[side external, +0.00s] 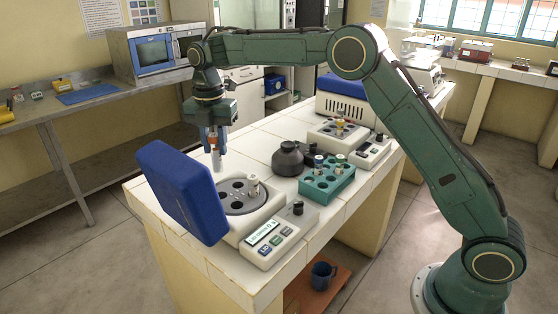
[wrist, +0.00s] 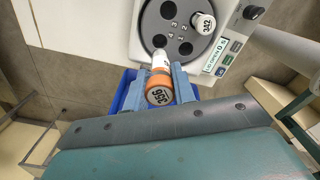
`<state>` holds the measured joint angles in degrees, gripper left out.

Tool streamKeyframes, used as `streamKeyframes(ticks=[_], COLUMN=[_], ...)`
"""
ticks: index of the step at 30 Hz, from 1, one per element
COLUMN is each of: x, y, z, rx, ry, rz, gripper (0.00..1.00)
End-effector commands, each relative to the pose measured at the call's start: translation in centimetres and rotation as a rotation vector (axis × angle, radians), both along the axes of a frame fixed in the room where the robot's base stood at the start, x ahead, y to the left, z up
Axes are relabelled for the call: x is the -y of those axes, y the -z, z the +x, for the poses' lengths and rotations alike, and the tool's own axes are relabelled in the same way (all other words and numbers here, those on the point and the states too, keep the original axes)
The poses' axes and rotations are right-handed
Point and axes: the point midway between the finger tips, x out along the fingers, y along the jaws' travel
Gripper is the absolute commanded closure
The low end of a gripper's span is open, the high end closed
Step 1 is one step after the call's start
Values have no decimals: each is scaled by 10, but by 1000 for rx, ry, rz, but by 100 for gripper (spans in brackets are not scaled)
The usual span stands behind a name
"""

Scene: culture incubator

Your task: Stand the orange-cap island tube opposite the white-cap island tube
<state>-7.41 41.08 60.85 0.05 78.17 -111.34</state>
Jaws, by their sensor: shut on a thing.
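My gripper (side external: 212,138) is shut on the orange-cap tube (side external: 216,160) and holds it upright, above the left part of the rotor. In the wrist view, the orange cap (wrist: 158,95), marked 356, sits between my gripper's fingers (wrist: 158,88), with its white body pointing towards the rotor. The white-cap tube (side external: 253,186) stands in a hole of the grey round rotor (side external: 240,207). Its cap (wrist: 203,23) shows at the rotor's right in the wrist view. The other rotor holes that show look dark and empty.
The centrifuge's blue lid (side external: 178,190) stands open close to my gripper's left. Its control panel (side external: 270,240) is at the front.

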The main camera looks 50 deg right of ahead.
Motion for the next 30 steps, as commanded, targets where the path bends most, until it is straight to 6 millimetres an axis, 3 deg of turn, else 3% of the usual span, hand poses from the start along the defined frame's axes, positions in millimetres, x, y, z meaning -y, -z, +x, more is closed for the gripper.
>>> streamKeyframes(ticks=[11,30], x=[-1,-1], y=[6,52], z=[0,0], rx=[0,0], ry=[-1,-1], rz=[0,1], gripper=[96,96])
